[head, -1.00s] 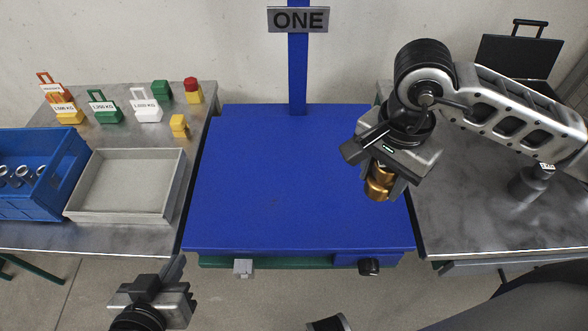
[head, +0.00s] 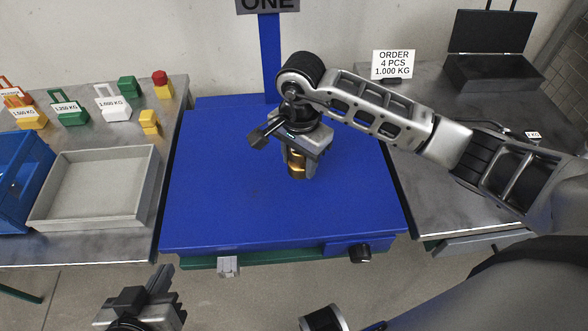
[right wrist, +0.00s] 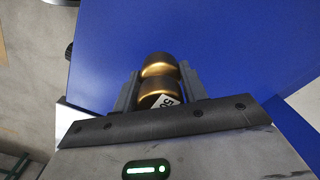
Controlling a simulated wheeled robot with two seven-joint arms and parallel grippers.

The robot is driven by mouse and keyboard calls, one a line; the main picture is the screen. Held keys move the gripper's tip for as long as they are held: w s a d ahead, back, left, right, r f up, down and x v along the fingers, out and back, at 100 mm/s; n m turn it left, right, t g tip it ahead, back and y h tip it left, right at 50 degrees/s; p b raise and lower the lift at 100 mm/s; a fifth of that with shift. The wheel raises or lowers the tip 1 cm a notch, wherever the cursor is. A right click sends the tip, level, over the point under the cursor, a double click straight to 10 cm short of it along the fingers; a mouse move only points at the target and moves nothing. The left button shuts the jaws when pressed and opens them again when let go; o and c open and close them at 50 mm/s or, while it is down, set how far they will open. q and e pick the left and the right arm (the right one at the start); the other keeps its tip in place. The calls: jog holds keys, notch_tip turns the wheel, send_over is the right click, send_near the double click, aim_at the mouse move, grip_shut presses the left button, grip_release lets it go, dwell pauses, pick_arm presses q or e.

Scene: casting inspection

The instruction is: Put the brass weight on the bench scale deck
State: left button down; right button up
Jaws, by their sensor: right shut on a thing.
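The brass weight (head: 297,165) is between the fingers of my right gripper (head: 300,160), over the middle of the blue bench scale deck (head: 225,200). In the right wrist view the weight (right wrist: 160,75) is gripped upright between both fingers, with part of a label showing. My right gripper is shut on it. I cannot tell whether the weight's base touches the deck. My left gripper (head: 155,290) is at the lower left, in front of the scale and away from the weight; its finger gap is not clear.
A grey tray (head: 90,215) and a blue crate (head: 10,205) stand on the left table with several labelled coloured blocks behind. The blue scale post (head: 268,60) rises at the deck's back. An order card (head: 393,64) and an open black case (head: 490,72) stand on the right table.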

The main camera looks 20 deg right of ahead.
aim_at(294, 180)
jog(key=shift+w+a+f, duration=0.35)
jog(key=shift+w+f, duration=0.2)
jog(key=shift+f, duration=0.2)
notch_tip(294, 180, down, 3)
jog(key=shift+b, duration=0.3)
pick_arm(q)
jog(key=shift+w+d+f, duration=0.25)
jog(key=shift+f, duration=0.35)
jog(key=shift+f, duration=0.2)
pick_arm(e)
jog(key=shift+f, duration=0.15)
jog(key=o, duration=1.3)
jog(key=shift+o, duration=0.2)
